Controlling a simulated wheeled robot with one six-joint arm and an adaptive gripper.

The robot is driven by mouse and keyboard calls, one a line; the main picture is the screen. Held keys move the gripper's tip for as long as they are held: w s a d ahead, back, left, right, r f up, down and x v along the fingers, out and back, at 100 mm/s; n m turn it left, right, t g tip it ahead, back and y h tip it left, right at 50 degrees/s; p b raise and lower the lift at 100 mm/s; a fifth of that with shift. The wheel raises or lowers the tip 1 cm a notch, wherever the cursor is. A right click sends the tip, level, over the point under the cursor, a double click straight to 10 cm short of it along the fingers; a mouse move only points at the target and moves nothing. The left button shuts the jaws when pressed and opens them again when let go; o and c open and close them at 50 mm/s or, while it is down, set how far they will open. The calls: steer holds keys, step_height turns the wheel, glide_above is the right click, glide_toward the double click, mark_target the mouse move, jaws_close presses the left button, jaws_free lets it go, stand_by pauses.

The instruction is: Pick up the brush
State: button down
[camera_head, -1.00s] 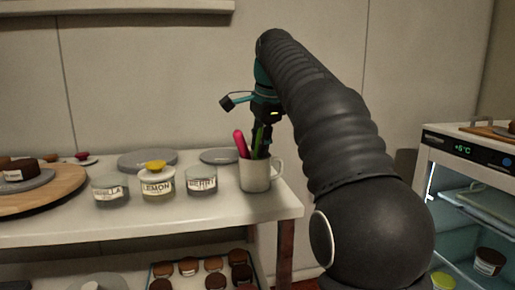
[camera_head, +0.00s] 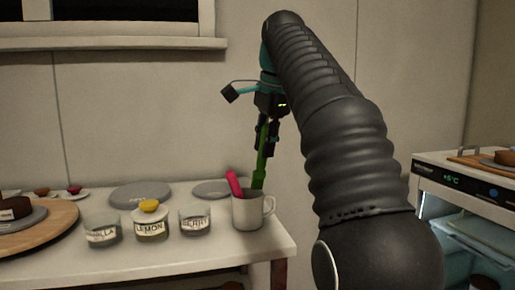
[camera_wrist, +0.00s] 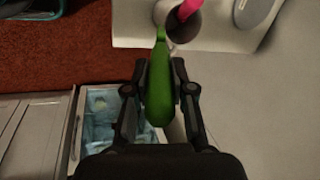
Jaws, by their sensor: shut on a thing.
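My gripper (camera_head: 268,138) is shut on a green-handled tool, likely the brush (camera_head: 260,163), above the white mug (camera_head: 248,211). In the head view the lower end of the green tool is still at the mug's mouth, so its tip is hidden. In the wrist view the green handle (camera_wrist: 159,85) lies between the two fingers of my gripper (camera_wrist: 160,88). A pink-handled tool (camera_head: 234,184) leans in the mug, and it also shows in the wrist view (camera_wrist: 187,10).
Jars labelled vanilla (camera_head: 102,231), lemon (camera_head: 151,226) and berry (camera_head: 195,221) stand left of the mug on the white table (camera_head: 200,252). Grey discs (camera_head: 140,196) lie behind them. A wooden board with cake is at far left. An appliance (camera_head: 470,185) stands at right.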

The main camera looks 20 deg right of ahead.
steer(key=s+d+b, duration=0.1)
steer(key=s+d, duration=0.1)
steer(key=s, duration=0.9)
steer(key=shift+s+d+b, duration=0.3)
steer(key=shift+b, duration=0.1)
steer(key=shift+f, duration=0.1)
